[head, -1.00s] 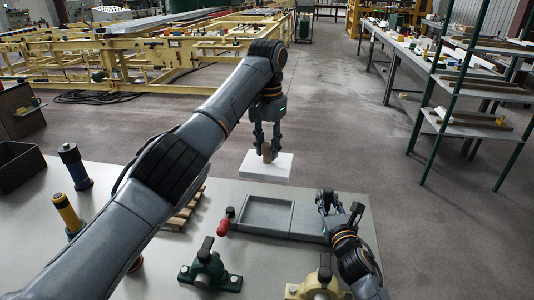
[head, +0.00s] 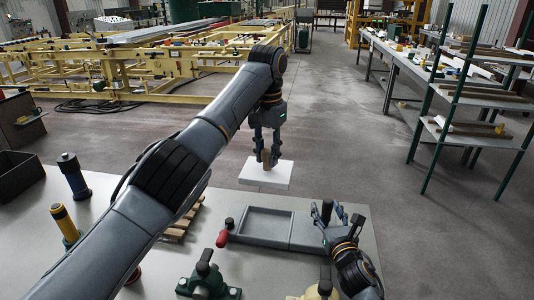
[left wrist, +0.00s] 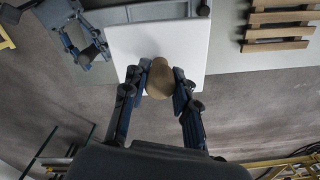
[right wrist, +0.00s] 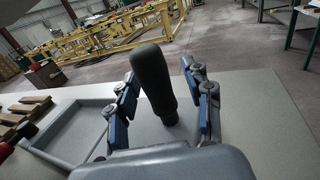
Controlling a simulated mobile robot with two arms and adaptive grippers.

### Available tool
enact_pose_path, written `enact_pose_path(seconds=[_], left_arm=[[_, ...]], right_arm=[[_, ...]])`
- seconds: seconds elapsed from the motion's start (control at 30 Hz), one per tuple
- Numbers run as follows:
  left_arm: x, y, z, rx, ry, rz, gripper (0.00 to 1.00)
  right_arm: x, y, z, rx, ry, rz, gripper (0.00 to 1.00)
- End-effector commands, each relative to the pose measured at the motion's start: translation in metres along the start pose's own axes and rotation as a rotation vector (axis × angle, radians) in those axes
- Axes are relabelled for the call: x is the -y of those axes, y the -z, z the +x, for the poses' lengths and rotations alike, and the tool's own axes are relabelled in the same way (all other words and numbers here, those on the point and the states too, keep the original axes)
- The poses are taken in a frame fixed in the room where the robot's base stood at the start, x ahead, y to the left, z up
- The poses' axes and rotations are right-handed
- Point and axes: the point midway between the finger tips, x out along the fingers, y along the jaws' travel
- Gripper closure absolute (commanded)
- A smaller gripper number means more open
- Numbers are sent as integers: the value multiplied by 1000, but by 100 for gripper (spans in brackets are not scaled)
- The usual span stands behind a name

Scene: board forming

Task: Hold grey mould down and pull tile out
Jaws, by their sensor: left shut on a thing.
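The white tile (head: 281,177) hangs in the air just beyond the table's far edge, apart from the mould. My left gripper (head: 266,158) is shut on the tile's brown knob; the left wrist view shows the knob (left wrist: 160,77) between its fingers and the tile (left wrist: 125,45) below. The grey mould (head: 268,223) lies on the table, its shallow recess empty. Its black upright handle (right wrist: 152,75) stands at the right end. My right gripper (right wrist: 163,92) is open, its fingers on both sides of the handle with gaps visible.
A green clamp (head: 207,280) stands in front and a slatted wooden pallet (head: 184,221) to the left. Blue (head: 73,176) and yellow (head: 65,222) cylinders stand further left.

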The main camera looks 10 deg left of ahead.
Motion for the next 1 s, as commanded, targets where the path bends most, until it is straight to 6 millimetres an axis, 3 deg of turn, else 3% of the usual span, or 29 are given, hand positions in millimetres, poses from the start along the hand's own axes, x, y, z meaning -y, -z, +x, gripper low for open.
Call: enact_pose_path(seconds=[0.27,0.7,1.0], left_arm=[[0,0,-1,-1,0,0,100],[0,0,-1,-1,0,0,100],[0,0,-1,-1,0,0,100]], right_arm=[[0,-2,-3,3,-1,0,50],[0,0,-65,0,-1,-1,50],[0,0,-74,1,0,1,50]])
